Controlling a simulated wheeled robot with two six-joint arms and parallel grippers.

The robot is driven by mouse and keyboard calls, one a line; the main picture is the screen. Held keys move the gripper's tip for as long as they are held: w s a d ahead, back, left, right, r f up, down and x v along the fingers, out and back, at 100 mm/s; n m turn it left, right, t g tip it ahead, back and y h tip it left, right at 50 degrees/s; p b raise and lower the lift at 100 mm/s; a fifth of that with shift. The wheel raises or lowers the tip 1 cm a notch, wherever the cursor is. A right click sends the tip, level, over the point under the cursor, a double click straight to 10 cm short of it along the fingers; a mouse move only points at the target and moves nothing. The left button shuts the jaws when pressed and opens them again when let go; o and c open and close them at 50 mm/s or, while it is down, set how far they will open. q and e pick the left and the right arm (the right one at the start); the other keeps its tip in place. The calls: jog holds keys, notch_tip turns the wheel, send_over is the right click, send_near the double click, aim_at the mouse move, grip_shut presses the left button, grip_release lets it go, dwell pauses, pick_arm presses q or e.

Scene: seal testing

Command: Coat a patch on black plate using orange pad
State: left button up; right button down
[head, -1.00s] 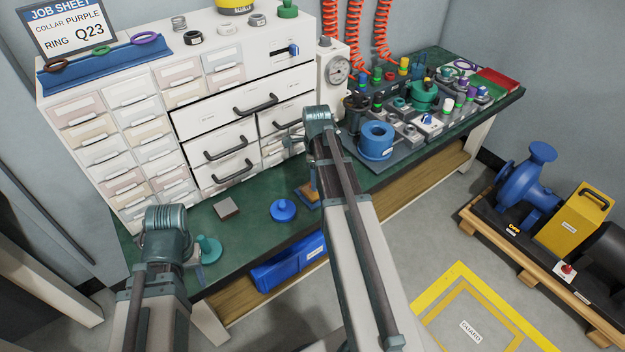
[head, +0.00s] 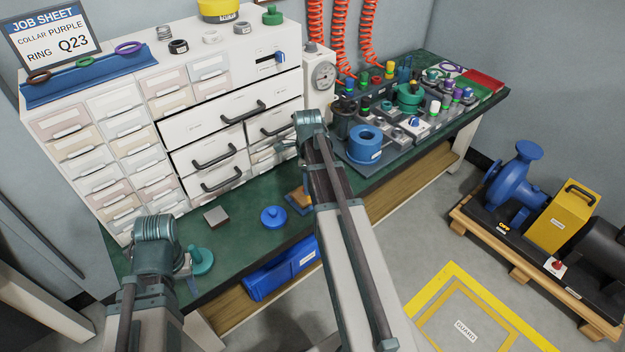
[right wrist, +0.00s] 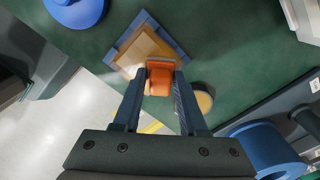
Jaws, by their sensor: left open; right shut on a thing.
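An orange pad (right wrist: 160,80) is held between the fingers of my right gripper (right wrist: 160,74) in the right wrist view. It is over or at the near edge of a tan square with a blue border (right wrist: 144,48); I cannot tell whether they touch. This square also shows beside my right arm in the head view (head: 297,200). My right gripper is hidden behind my arm there. A small grey-brown square plate (head: 216,215) lies on the green bench to the left; I cannot tell whether it is the black plate. My left gripper (head: 189,270) is open, partly hidden, near a teal knobbed disc (head: 201,260).
A blue knobbed disc (head: 273,217) lies between the grey-brown plate and the tan square. A blue ring-shaped part (head: 364,144) stands to the right. The drawer cabinet (head: 140,130) backs the bench. Green bench top (head: 243,202) is clear around the small plate.

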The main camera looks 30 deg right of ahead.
jog(key=shift+s+a, duration=0.15)
jog(key=shift+a, duration=0.95)
jog(key=shift+s+a, duration=0.15)
jog(key=shift+a, duration=0.85)
jog(key=shift+s+a, duration=0.1)
jog(key=shift+a, duration=0.85)
pick_arm(q)
notch_tip(320, 180, up, 6)
jog(key=p, duration=0.6)
pick_arm(e)
notch_tip(320, 180, up, 6)
jog(key=shift+f, duration=0.1)
pick_arm(q)
notch_tip(320, 180, up, 3)
jog(key=p, duration=0.3)
pick_arm(e)
notch_tip(320, 180, up, 3)
jog(key=shift+r, duration=0.1)
